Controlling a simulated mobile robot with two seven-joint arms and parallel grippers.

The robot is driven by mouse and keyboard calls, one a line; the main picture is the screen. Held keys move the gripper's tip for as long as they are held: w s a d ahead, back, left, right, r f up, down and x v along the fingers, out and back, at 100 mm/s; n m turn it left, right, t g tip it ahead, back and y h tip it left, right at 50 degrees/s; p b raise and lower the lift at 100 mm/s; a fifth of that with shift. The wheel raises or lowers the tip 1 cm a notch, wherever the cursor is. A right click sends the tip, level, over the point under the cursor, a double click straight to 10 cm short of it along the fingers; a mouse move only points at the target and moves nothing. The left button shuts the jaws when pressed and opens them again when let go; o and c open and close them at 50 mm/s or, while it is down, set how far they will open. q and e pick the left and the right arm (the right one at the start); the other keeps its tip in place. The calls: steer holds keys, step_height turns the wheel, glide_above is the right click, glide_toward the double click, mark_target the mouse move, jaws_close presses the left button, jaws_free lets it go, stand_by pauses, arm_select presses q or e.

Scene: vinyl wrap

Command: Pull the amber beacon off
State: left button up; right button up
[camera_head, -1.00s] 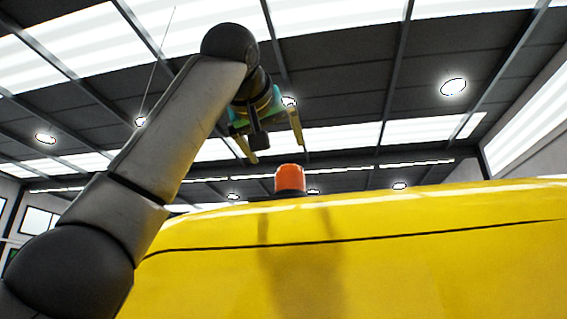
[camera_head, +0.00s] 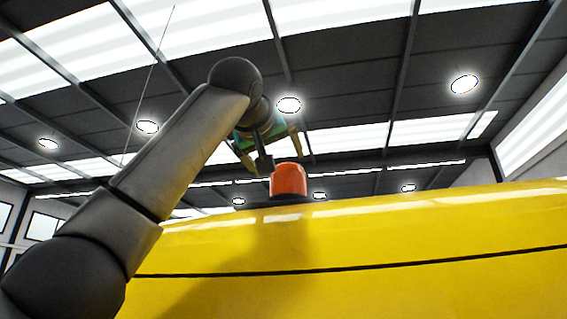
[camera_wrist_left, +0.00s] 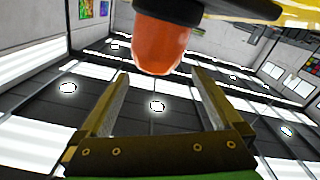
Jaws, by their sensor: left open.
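The amber beacon (camera_head: 288,180) is an orange-red dome on a dark base, standing upright on top of the yellow vehicle body (camera_head: 420,230). My left gripper (camera_head: 277,163) is open and empty, just above the beacon with its fingers pointing down. In the left wrist view the beacon (camera_wrist_left: 160,45) appears upside down, its dome end close to the gap between the two fingertips (camera_wrist_left: 161,73). I cannot tell from these views whether a finger touches it. My right gripper is in neither view.
The yellow body fills the lower right, with a dark seam line across it. Free air surrounds the beacon's sides and top apart from my left arm. The ceiling with lamps (camera_head: 465,83) is far above.

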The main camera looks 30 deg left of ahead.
mark_target(281, 166)
arm_select(q)
steer(key=p+x, duration=0.2)
steer(key=x, duration=0.4)
steer(key=shift+r+p, duration=0.15)
steer(key=shift+p, duration=0.2)
steer(key=shift+w+a, duration=0.15)
steer(key=shift+w, duration=0.45)
jaws_close()
steer(key=shift+c, duration=0.9)
jaws_free()
steer(key=c, duration=1.2)
steer(key=shift+r, duration=0.6)
steer(key=shift+s+r, duration=0.1)
